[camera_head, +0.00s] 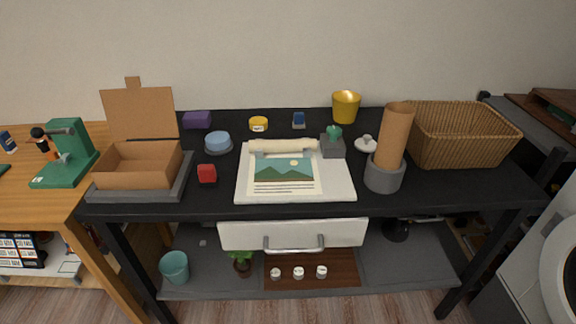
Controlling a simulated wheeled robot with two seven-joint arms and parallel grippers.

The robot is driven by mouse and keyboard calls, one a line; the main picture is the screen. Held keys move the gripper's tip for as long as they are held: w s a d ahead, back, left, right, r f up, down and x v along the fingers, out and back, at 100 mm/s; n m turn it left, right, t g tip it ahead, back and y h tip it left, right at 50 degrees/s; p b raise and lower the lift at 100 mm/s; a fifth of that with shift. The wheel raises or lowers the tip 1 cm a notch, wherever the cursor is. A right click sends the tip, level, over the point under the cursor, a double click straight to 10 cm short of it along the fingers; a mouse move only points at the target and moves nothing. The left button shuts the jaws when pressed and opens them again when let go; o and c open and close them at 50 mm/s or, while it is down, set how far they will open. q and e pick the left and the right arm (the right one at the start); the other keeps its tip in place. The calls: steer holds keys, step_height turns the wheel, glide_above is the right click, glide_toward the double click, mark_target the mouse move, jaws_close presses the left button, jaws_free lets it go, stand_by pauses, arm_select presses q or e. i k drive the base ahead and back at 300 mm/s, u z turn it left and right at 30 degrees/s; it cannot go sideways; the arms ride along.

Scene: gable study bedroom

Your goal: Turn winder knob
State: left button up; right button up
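A small dark grey block (333,149) with a green knob-like piece (335,132) on top stands on the black table, just right of the picture sheet. It looks like the winder and its knob, but it is too small to make out markings or which way the knob is turned. A white board (345,188) lies in front of it, bearing a scroll-like sheet (284,172) with a mountain picture and a rolled top edge. Neither of my grippers shows in the head view.
A brown tube stands in a grey round holder (384,175) to the right, near a white lidded piece (366,144) and a wicker basket (462,135). An open cardboard box (138,168) is at left. A yellow cup (345,106) stands behind. Bare tabletop lies between these things.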

mark_target(334, 131)
steer(key=u, duration=2.5)
steer(key=k, duration=1.2)
steer(key=z, duration=1.75)
steer(key=i, duration=0.5)
steer(key=u, duration=0.1)
